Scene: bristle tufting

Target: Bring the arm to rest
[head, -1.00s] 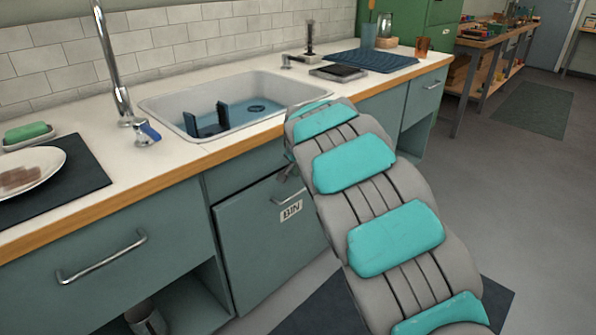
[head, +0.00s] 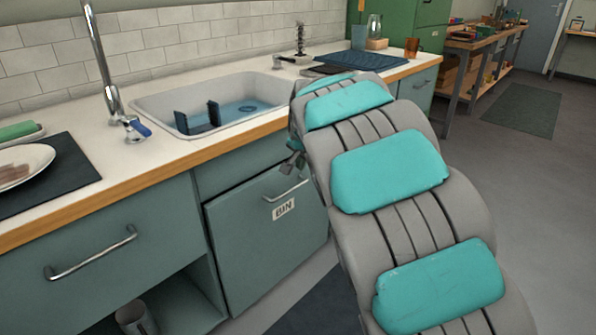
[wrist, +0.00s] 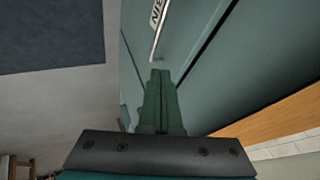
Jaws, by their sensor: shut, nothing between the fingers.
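My gripper (wrist: 160,73) is shut and empty in the wrist view, its two green fingers together. They point toward the teal cabinet front with the bin label and its bar handle. In the head view my grey and teal padded arm rises from the bottom right toward the sink's front edge. Only a small part of my gripper (head: 292,162) shows there, in front of the cabinet near the bin door (head: 262,235); the arm hides the rest.
The counter holds a sink (head: 215,112) with a dark rack (head: 197,119) in it, a tap (head: 105,70), a plate (head: 22,165) on a dark mat (head: 70,178) and a brown cup (head: 411,47). A workbench (head: 480,45) stands at the back right. The floor (head: 540,220) to the right is clear.

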